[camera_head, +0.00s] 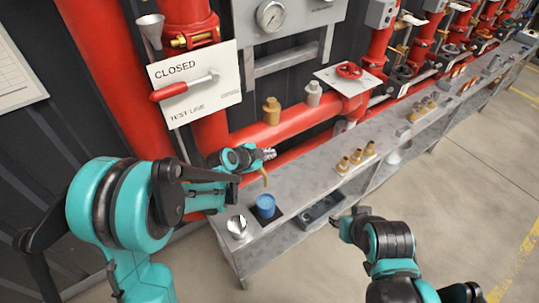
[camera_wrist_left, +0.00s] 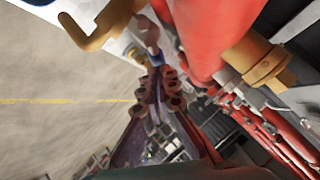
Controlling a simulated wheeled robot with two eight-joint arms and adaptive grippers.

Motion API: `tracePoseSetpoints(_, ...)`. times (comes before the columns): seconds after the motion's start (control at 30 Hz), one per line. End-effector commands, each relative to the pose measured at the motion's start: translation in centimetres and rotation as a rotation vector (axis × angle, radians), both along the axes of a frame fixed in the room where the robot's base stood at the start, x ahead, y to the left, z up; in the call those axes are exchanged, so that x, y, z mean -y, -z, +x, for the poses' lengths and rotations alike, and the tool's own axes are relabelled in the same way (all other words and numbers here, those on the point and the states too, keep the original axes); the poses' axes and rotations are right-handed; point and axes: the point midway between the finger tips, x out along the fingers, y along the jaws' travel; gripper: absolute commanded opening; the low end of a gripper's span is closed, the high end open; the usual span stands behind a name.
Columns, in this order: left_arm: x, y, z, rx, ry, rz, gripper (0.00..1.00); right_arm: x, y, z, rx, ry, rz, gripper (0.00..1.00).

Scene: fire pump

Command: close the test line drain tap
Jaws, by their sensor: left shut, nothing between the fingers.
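My left gripper (camera_head: 266,154) is shut and empty, in front of the red test line pipe. A small brass tap spout (camera_head: 265,178) shows just below its fingers, above a blue cup (camera_head: 265,203) on the bench. The tap's body and handle are mostly hidden behind the gripper, so I cannot tell whether they touch. In the left wrist view a curved brass piece (camera_wrist_left: 104,26), which looks like the tap, is at the top left. My right gripper (camera_head: 348,224) is low at the bench's front edge; its fingers are too unclear to read.
A white plate (camera_head: 222,95) reading "CLOSED" and "TEST LINE" carries a red lever (camera_head: 170,92). A silver knob (camera_head: 237,225) stands left of the cup. A brass fitting (camera_head: 271,111) tops the red pipe. Brass pieces (camera_head: 357,156) stand farther along the bench. The floor at right is clear.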

Motion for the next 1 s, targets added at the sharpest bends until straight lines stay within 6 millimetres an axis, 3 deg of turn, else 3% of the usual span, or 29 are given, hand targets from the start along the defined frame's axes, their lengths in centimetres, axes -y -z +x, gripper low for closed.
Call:
tracePoseSetpoints(0.27,0.0,0.1,0.1,0.000,0.000,0.000,0.00,0.0,0.1,0.0,0.000,0.000,0.000,0.36)
tracePoseSetpoints(0.47,-0.3,0.8,1.3,-0.001,0.001,0.001,0.00,0.0,1.2,0.0,0.000,0.000,0.000,0.36)
tracePoseSetpoints(1.0,-0.4,0.8,0.4,-0.001,0.000,0.004,0.00,0.0,1.2,0.0,0.000,0.000,0.000,0.36)
